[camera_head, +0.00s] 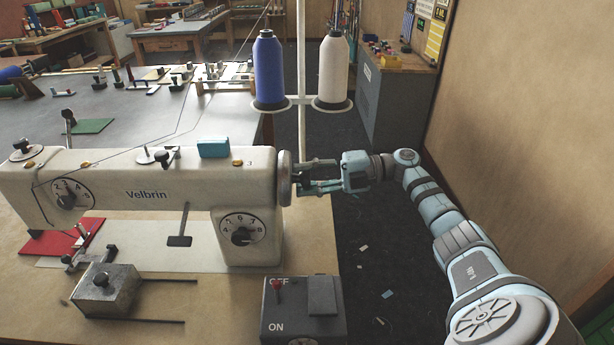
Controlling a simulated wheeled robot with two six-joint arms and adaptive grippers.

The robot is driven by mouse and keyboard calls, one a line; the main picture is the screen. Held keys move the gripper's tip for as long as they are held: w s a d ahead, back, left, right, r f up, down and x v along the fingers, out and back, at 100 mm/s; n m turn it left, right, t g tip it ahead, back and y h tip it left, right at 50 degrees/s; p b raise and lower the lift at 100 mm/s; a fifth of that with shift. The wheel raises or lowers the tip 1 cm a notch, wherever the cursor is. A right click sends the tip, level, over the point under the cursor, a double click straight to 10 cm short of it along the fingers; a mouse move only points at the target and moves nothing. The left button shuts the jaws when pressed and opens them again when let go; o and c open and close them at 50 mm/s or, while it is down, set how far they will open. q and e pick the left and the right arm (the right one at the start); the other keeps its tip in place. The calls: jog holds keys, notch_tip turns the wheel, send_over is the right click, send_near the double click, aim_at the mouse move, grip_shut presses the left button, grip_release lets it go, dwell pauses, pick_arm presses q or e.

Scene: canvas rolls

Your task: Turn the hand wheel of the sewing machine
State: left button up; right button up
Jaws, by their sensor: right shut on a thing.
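The cream sewing machine (150,190), marked Velbrin, stands on a wooden table. Its pale round hand wheel (285,178) is on the machine's right end, seen nearly edge-on. My right gripper (297,178) reaches in from the right and is shut on the hand wheel's rim. The fingertips are partly hidden at the wheel, so the exact contact is hard to see. My left gripper is not in view.
A dark switch box (302,312) with a red lever stands in front of the machine. A blue thread cone (269,72) and a cream thread cone (333,72) stand behind the wheel. A grey cabinet (392,105) is behind my right arm; open floor lies below it.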

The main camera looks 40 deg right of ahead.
jog(key=m, duration=0.3)
jog(key=shift+y, duration=0.3)
jog(key=shift+m+g+y, duration=0.3)
jog(key=shift+m+g, duration=0.1)
jog(key=shift+m, duration=1.4)
jog(key=o, duration=1.1)
jog(key=shift+f, duration=0.1)
jog(key=shift+o, duration=0.2)
